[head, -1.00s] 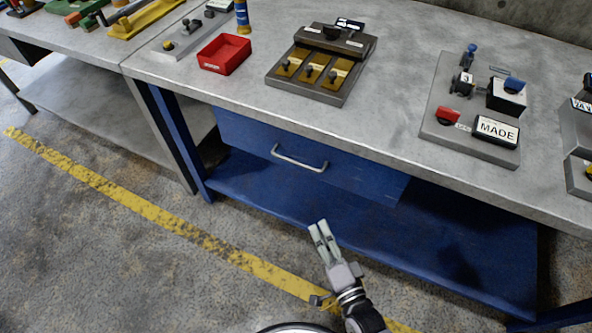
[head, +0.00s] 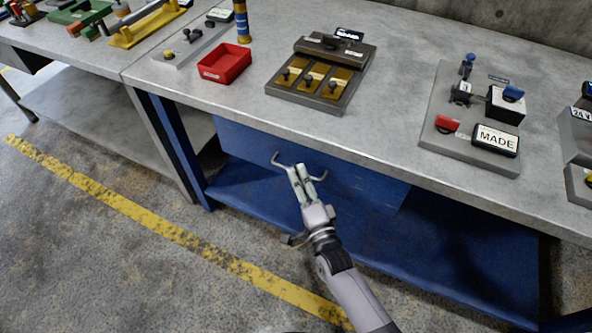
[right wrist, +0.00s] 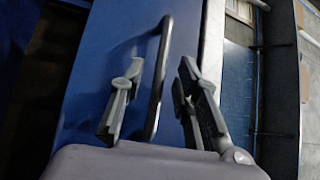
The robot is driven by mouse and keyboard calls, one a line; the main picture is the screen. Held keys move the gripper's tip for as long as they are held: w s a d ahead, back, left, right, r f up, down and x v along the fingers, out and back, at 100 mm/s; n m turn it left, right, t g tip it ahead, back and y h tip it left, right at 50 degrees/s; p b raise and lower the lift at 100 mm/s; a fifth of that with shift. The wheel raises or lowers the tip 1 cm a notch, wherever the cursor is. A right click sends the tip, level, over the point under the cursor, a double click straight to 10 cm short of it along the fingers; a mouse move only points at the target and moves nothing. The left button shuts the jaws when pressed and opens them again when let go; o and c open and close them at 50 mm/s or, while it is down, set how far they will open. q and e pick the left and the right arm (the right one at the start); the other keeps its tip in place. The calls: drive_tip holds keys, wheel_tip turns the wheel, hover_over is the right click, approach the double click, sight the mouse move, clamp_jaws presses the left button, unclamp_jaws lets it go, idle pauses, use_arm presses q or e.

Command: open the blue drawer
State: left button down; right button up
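The blue drawer (head: 365,183) is under the grey workbench top and looks shut. Its metal bar handle (head: 276,159) is partly hidden behind my right gripper (head: 306,172) in the head view. In the right wrist view, the handle (right wrist: 157,80) stands between the two fingers of my right gripper (right wrist: 160,95), against the blue drawer front (right wrist: 105,45). The fingers are apart, one on each side of the handle, with a gap visible to each. My left gripper is not in view.
The workbench top (head: 400,100) overhangs the drawer. A blue lower shelf (head: 420,255) lies below. A red tray (head: 225,63), a panel with several switches (head: 310,85) and a "MADE" panel (head: 465,150) stand on top. The floor in front is clear.

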drive_tip(key=shift+x, duration=1.25)
drive_tip(key=shift+c, duration=0.5)
drive_tip(key=shift+f, duration=0.1)
clamp_jaws()
